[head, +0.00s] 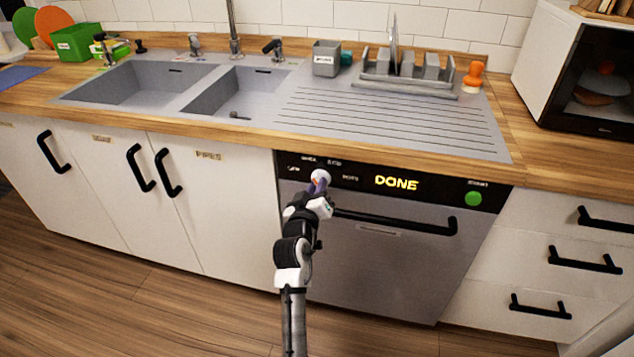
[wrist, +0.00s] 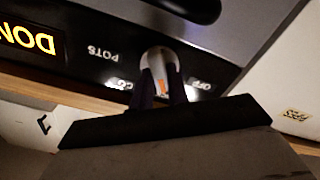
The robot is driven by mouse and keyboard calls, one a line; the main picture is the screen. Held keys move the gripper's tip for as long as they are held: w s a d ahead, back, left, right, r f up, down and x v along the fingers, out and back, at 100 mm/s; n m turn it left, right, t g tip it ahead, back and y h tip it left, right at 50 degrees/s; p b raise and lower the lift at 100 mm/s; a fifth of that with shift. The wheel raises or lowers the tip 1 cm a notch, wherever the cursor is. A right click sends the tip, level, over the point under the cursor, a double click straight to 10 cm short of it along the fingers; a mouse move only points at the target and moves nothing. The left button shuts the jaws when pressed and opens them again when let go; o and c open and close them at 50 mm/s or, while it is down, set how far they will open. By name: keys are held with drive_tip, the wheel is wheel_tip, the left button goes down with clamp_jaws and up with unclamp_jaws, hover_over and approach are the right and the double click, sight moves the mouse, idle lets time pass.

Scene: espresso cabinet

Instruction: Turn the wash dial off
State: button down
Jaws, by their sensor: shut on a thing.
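The wash dial (head: 320,176) is a white knob with an orange mark on the dishwasher's black control panel (head: 400,183). It also shows in the wrist view (wrist: 158,60), where its orange mark points down, between the labels lit near it. My gripper (head: 319,188) is at the dial. In the wrist view my gripper (wrist: 161,92) has a dark finger on each side of the dial, shut on it. The panel display (head: 396,183) reads DONE.
The dishwasher handle (head: 400,221) runs just below the panel, to the right of my gripper. A green button (head: 473,198) is at the panel's right end. The wooden counter edge (head: 390,166) is above. White cupboards (head: 215,210) stand on the left.

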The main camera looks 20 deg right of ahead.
drive_tip(key=n+p, duration=0.2)
drive_tip(key=n, duration=0.1)
drive_tip(key=n+p, duration=0.1)
drive_tip(key=shift+r+n, duration=0.25)
drive_tip(key=shift+n, duration=0.05)
drive_tip(key=shift+f+n+p, duration=0.1)
drive_tip(key=shift+n+p, duration=1)
drive_tip(key=shift+n, duration=0.7)
drive_tip(key=c, duration=1.4)
unclamp_jaws()
drive_tip(key=shift+w+f, duration=0.1)
drive_tip(key=shift+o, duration=0.2)
